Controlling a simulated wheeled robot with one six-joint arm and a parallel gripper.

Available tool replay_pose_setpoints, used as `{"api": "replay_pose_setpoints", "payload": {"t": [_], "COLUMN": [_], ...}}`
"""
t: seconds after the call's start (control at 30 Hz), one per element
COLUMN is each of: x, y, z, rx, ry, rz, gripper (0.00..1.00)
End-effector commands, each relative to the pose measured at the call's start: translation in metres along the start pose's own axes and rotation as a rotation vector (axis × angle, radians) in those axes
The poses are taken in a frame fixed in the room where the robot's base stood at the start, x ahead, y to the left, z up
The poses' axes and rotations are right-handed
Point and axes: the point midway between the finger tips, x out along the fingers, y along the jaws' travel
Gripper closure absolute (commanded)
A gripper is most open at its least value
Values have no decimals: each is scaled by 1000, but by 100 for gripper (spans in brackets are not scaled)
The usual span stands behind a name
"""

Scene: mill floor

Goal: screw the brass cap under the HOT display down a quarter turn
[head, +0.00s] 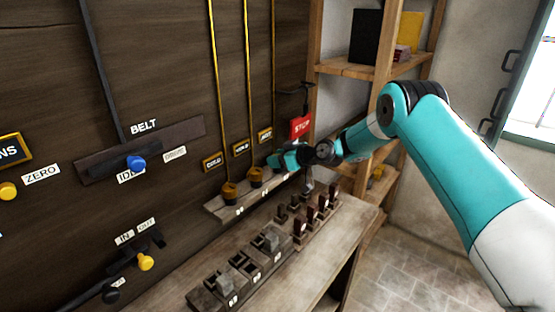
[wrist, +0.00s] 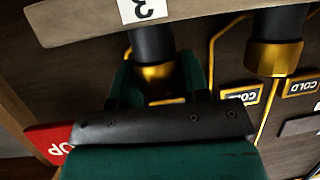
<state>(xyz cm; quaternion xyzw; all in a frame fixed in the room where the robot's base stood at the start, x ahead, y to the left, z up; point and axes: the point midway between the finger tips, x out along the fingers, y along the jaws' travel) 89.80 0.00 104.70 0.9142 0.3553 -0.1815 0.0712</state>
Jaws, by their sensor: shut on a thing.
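Three small plates hang on the dark wall, reading COLD (head: 212,161), an unclear word (head: 241,148) and HOT (head: 265,135). Brass caps stand under the first two, a left one (head: 229,190) and a middle one (head: 255,177). My gripper (head: 277,161) is at the third place, under the HOT plate, and hides the cap there. In the upside-down wrist view, my gripper (wrist: 160,75) has its green fingers on both sides of a brass cap (wrist: 157,77) on a dark post, beside a tag 3 (wrist: 142,9). Another brass cap (wrist: 274,57) stands clear to the right.
A red STOP sign (head: 300,127) is close behind my gripper; it also shows in the wrist view (wrist: 48,143). Wooden shelves (head: 360,68) stand behind. Open floor (head: 400,270) lies at the right.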

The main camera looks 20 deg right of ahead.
Motion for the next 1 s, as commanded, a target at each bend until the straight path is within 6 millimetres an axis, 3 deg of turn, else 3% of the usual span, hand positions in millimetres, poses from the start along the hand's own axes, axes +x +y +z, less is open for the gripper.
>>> {"api": "replay_pose_setpoints", "payload": {"t": [0.27, 1.0], "x": [1, 3], "y": [-4, -4], "z": [2, 4], "rx": [49, 282], "ry": [-1, 0], "rz": [108, 677], "gripper": [82, 82]}}
